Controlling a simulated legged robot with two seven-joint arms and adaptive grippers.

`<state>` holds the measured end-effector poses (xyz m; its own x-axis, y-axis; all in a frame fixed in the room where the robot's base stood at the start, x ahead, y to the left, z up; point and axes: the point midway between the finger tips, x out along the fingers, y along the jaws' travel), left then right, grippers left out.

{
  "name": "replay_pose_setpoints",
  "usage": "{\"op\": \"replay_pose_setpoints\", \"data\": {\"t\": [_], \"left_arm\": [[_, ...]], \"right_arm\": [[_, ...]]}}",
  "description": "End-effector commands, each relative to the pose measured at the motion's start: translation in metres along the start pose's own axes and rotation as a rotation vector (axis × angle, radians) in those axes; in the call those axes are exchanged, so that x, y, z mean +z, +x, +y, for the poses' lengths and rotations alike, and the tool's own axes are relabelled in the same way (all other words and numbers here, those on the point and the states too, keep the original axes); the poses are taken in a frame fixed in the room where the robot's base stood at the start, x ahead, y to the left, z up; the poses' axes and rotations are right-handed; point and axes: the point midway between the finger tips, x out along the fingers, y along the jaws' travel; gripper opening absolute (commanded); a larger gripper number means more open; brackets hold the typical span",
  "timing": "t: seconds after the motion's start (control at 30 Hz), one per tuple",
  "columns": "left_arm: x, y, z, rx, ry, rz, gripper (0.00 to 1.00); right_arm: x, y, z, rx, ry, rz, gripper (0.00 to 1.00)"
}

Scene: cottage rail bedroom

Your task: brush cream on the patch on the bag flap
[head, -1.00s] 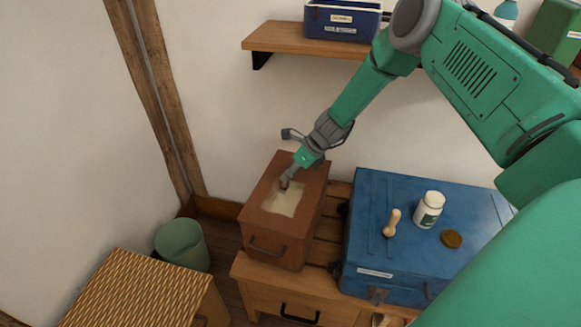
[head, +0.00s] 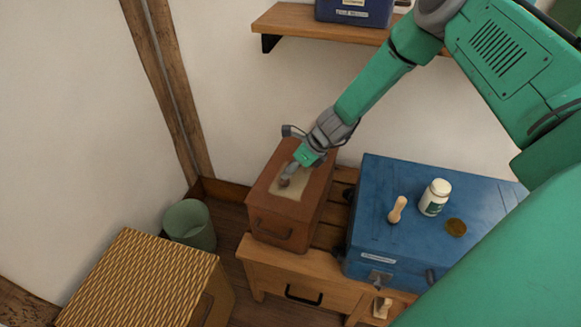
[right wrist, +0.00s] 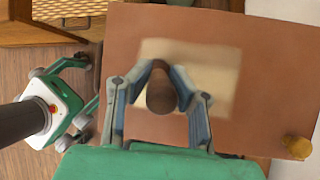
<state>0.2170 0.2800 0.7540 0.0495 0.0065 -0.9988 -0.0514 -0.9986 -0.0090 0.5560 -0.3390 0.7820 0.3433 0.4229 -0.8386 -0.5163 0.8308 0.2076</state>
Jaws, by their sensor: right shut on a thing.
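The brown bag (head: 262,205) stands on a wooden stand, its flap on top. The pale patch (head: 297,188) lies on the flap and shows in the right wrist view (right wrist: 215,75). My right gripper (head: 291,170) is shut on a brown, round-ended brush (right wrist: 161,95), over the patch. Its bristles are hidden, so I cannot tell whether they touch. No separate cream shows on the patch. My left gripper (right wrist: 88,97) shows only in the right wrist view, fingers apart and empty.
A wicker-topped cabinet (head: 145,280) and a green bin (head: 189,224) are at the left. A wall shelf (head: 320,25) hangs above.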

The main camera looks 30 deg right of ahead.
Motion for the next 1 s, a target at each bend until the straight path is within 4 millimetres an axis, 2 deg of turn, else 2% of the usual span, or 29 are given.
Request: {"op": "replay_pose_setpoints", "data": {"t": [0.2,0.43,0.77,1.0], "left_arm": [[0.000,0.002,0.000,0.000,0.000,0.000,0.71],[0.000,0.002,0.000,0.000,0.000,0.000,0.71],[0.000,0.000,0.000,0.000,0.000,0.000,0.71],[0.000,-0.005,0.000,0.000,0.000,0.000,0.71]], "right_arm": [[-0.004,0.003,0.020,0.003,0.001,0.001,0.00],[-0.004,0.004,0.027,0.001,-0.002,0.001,0.00],[0.007,0.010,0.024,0.000,-0.001,0.001,0.00],[0.009,0.007,0.003,-0.001,-0.002,0.002,0.00]]}}
